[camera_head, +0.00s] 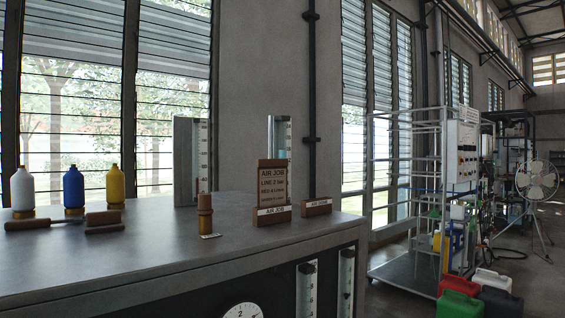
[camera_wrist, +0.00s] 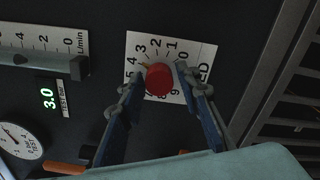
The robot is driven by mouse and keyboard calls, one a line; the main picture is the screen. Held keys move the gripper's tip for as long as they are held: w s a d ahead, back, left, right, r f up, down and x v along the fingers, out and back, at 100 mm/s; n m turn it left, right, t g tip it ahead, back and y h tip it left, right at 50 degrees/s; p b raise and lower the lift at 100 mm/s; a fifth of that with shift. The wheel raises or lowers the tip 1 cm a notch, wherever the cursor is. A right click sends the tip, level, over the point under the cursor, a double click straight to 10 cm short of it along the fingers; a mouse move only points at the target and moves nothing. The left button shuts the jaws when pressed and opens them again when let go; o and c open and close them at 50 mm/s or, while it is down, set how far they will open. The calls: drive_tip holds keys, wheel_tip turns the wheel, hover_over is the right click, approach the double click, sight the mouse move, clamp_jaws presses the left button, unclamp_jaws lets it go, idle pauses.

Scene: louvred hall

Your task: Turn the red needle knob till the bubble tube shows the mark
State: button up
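The round red knob (camera_wrist: 159,80) sits on a white dial plate (camera_wrist: 201,52) numbered around it and marked "ED" at the right. A small orange tip shows at its upper left, near the 3 and 4. My gripper (camera_wrist: 160,76) has its blue fingers on either side of the knob, with a narrow gap to it; contact is not clear. A tube scale in L/min (camera_wrist: 28,42) lies at upper left, with a dark block near its 0 end; I cannot make out a bubble. In the head view two scaled tubes (camera_head: 306,290) (camera_head: 346,282) show on the bench front.
A display (camera_wrist: 48,98) reads 3.0 bar, above a round gauge (camera_wrist: 20,138). A wooden card (camera_head: 272,184) reads "AIR JOB", with line, red and white settings in small print. A louvred grille (camera_wrist: 292,90) borders the right.

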drive_tip(key=shift+o, duration=0.9)
drive_tip(key=p+v, duration=0.1)
drive_tip(key=v, duration=0.6)
drive_tip(key=shift+p, duration=0.3)
drive_tip(key=v, duration=1.2)
drive_tip(key=shift+r, duration=0.1)
idle(0.6)
